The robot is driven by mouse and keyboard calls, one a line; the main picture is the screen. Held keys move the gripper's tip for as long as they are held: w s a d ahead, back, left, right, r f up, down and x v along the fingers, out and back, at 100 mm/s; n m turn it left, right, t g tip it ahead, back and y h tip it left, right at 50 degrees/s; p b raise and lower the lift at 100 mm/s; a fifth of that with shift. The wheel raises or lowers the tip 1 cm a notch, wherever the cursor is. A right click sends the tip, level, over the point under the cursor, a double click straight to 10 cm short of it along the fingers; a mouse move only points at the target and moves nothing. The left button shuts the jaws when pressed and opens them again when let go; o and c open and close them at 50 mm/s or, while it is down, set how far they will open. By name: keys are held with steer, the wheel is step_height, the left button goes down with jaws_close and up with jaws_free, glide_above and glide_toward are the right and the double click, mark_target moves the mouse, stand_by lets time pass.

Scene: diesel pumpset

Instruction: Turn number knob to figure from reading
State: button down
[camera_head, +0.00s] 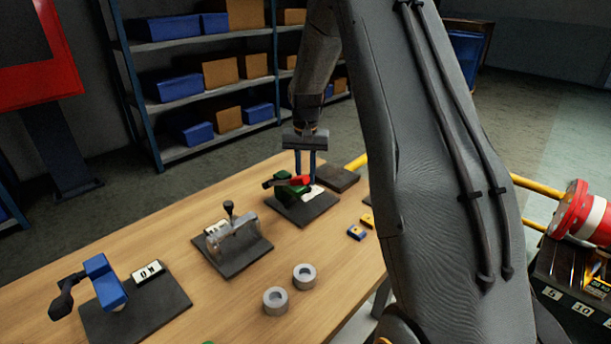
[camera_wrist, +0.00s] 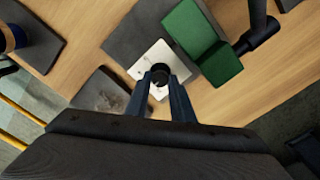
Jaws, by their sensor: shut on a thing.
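A small black knob (camera_wrist: 160,78) stands on a white plate (camera_wrist: 150,60) in the wrist view. My gripper (camera_wrist: 159,86) is shut on the knob, with one dark blue finger on each side of it. In the head view my gripper (camera_head: 305,178) points down over the white plate (camera_head: 313,192), and its fingers hide the knob. The marks on the plate are too small to read, and no figure can be made out there. A green block device (camera_wrist: 203,45) sits right beside the plate on a dark base (camera_head: 303,213).
A red lever (camera_head: 293,181) lies by the green device. On the wooden table (camera_head: 205,315) are a metal clamp fixture (camera_head: 235,240), grey rings (camera_head: 275,300) and a blue crank device (camera_head: 105,283). A bin with number tags (camera_head: 582,309) stands at right. Shelves (camera_head: 195,60) stand behind.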

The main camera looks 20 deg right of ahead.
steer(key=c, duration=1.5)
jaws_free()
steer(key=shift+a, duration=0.1)
steer(key=shift+c, duration=0.2)
steer(key=shift+r, duration=0.15)
steer(key=shift+r+b, duration=1)
steer(key=shift+r, duration=2.8)
steer(key=shift+r, duration=0.1)
